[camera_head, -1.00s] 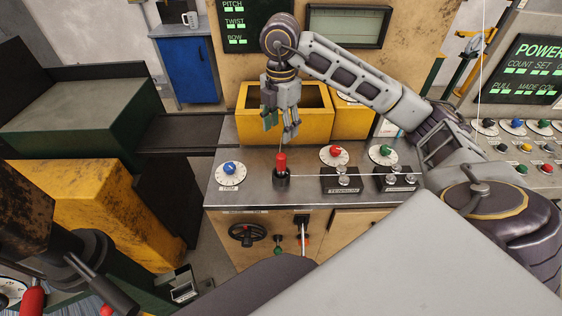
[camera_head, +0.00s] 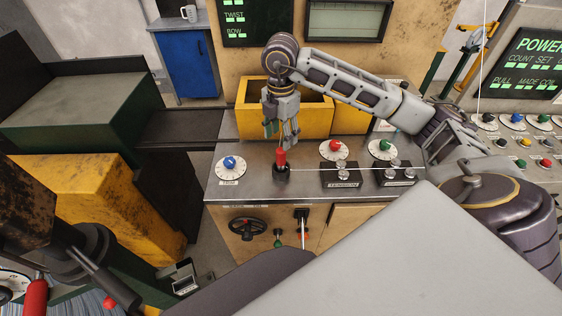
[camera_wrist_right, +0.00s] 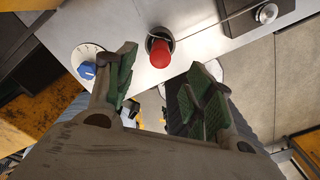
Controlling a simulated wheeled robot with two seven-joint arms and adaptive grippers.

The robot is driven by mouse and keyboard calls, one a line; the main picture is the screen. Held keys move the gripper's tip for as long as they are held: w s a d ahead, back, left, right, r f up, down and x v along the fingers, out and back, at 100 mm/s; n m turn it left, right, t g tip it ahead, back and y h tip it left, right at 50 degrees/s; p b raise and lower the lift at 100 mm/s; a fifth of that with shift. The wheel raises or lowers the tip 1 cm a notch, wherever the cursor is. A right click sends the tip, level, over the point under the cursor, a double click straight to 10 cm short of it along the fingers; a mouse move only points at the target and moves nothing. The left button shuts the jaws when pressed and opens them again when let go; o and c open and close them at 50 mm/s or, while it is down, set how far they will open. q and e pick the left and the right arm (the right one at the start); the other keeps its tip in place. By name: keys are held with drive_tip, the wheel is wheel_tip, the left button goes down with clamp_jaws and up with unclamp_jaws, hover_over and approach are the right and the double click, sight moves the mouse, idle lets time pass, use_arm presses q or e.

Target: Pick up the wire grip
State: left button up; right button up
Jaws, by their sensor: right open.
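The wire grip looks like the red handle (camera_head: 281,158) standing upright in a dark round socket on the metal bench top. A thin wire runs from it to the right. My right gripper (camera_head: 281,136) points down just above and behind it in the head view. In the right wrist view the red handle (camera_wrist_right: 160,56) shows beyond the two green-padded fingers of the right gripper (camera_wrist_right: 164,72). The fingers are spread and empty, with the handle lined up roughly between them. Whether they touch it cannot be told.
A yellow bin (camera_head: 305,118) stands behind the gripper. A blue-knobbed dial (camera_head: 230,167) is left of the handle, a red-knobbed dial (camera_head: 334,149) right of it. The tension block (camera_head: 342,176) carries the wire. The bench's front edge is close to the handle.

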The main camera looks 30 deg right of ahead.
sight(281, 149)
drive_tip(key=shift+f, duration=1.75)
drive_tip(key=shift+f+p, duration=0.4)
drive_tip(key=shift+f, duration=0.4)
drive_tip(key=shift+f+p, duration=0.35)
drive_tip(key=shift+f, duration=1.45)
clamp_jaws()
drive_tip(key=shift+r, duration=0.1)
